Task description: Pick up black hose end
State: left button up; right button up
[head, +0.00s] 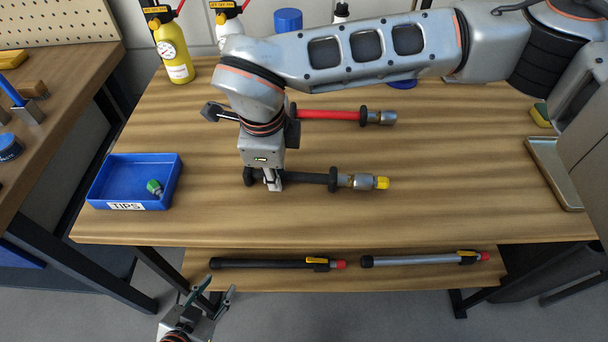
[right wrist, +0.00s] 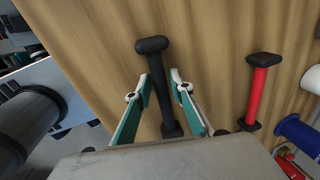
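The black hose (head: 308,178) lies across the front middle of the bench. Its right end has a metal fitting (head: 358,181) with a yellow tip. My right gripper (head: 272,182) reaches down over the hose's left part from above. In the right wrist view, the right gripper (right wrist: 159,77) has its teal fingers apart, one on each side of the black hose (right wrist: 158,75), with visible gaps. The end with a black knob shows beyond the fingertips. My left gripper (head: 209,296) is open and empty, low in front of the bench.
A red hose (head: 330,114) lies behind, partly hidden by my right arm. A blue TIPS box (head: 100,186) with a green-ended tip stands at left. A metal tray (head: 545,165) is at right. Two tubes lie on the lower shelf (head: 420,280). The bench front is clear.

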grip_shut()
jog(key=shift+r, duration=0.1)
jog(key=shift+r, duration=0.15)
notch_tip(320, 180, up, 20)
jog(key=p, duration=0.2)
dwell(0.3)
jog(key=shift+f, duration=0.2)
